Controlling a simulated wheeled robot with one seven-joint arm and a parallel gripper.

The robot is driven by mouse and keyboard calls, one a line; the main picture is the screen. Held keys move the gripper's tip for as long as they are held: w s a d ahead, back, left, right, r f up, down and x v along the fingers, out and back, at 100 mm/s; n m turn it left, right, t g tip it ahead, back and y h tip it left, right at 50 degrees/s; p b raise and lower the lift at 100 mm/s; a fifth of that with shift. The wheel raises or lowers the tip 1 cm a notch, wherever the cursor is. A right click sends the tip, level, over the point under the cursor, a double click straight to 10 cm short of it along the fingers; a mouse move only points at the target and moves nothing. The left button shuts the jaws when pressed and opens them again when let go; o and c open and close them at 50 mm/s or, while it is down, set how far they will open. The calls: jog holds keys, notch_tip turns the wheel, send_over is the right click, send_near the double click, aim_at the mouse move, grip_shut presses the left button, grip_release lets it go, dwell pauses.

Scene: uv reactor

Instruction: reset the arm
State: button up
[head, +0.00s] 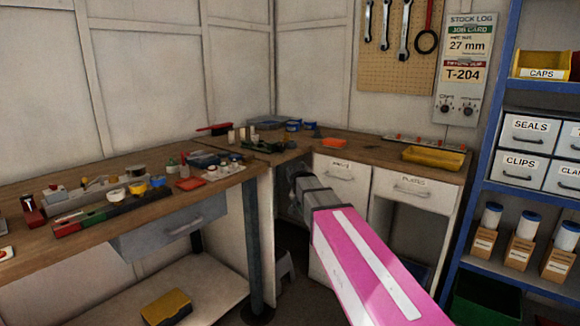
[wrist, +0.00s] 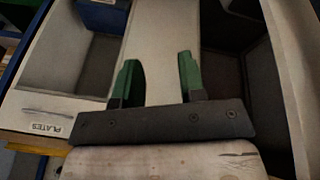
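My arm (head: 362,262), pink with white stripes, reaches in from the lower right of the head view. Its grey end is in front of the corner, beside the drawer cabinet. My gripper (wrist: 158,78) shows in the wrist view as two green fingers on a dark bar. The fingers stand apart with nothing between them, so it is open and empty. In the head view the fingers cannot be made out. In the wrist view, the drawer front labelled PLATES (wrist: 48,115) is at the left.
A cluttered wooden workbench (head: 215,195) runs along the left. The corner bench holds a yellow tray (head: 436,158). A blue shelf rack (head: 488,130) with drawers and bins stands at the right. A yellow box (head: 166,305) lies on the lower shelf.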

jog(key=s+d+f+n+g+y, duration=0.1)
jog(key=s+d+f, duration=0.5)
jog(key=s+f, duration=0.3)
jog(key=s+d+f+n+g+y, duration=0.1)
jog(key=s+d+f+n, duration=0.1)
jog(key=s+d+f, duration=0.4)
jog(key=s+f, duration=0.4)
jog(key=s, duration=0.1)
jog(key=shift+s+d+f+g+y, duration=0.15)
jog(key=shift+f+g+y, duration=0.15)
jog(key=shift+y, duration=0.1)
